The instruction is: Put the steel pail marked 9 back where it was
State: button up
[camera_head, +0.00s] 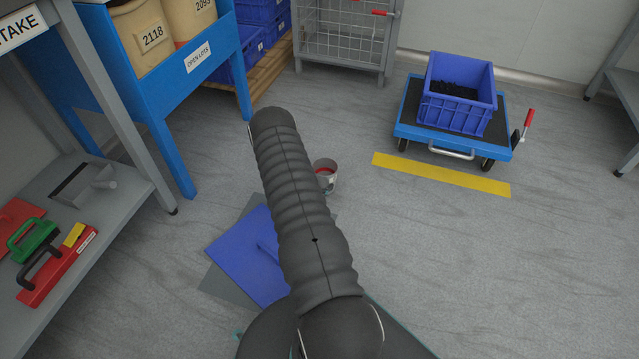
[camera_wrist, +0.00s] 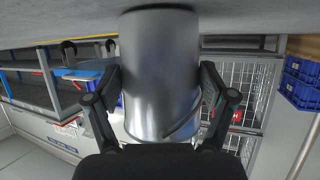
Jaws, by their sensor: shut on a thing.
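The steel pail (camera_wrist: 160,50) fills the middle of the wrist view, which is upside down. It is plain shiny metal, with a thin wire handle across its lower part in the picture. My gripper (camera_wrist: 160,82) is shut on it, one finger on each side. No number shows on this side. In the head view, a small metal pail (camera_head: 331,182) with red inside and a dark mark shows just right of my arm. It appears to be the same pail; its mark is too small to read. My arm hides the gripper there. I cannot tell whether the pail touches the floor.
A blue panel (camera_head: 236,248) lies on the floor left of my arm. A yellow floor strip (camera_head: 440,175) lies before a blue trolley (camera_head: 412,131) carrying a blue crate (camera_head: 455,112). A wire cage (camera_head: 342,38) stands behind. A grey shelf (camera_head: 120,195) stands left. The right floor is clear.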

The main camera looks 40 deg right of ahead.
jog(key=shift+f, duration=0.15)
jog(key=o, duration=1.7)
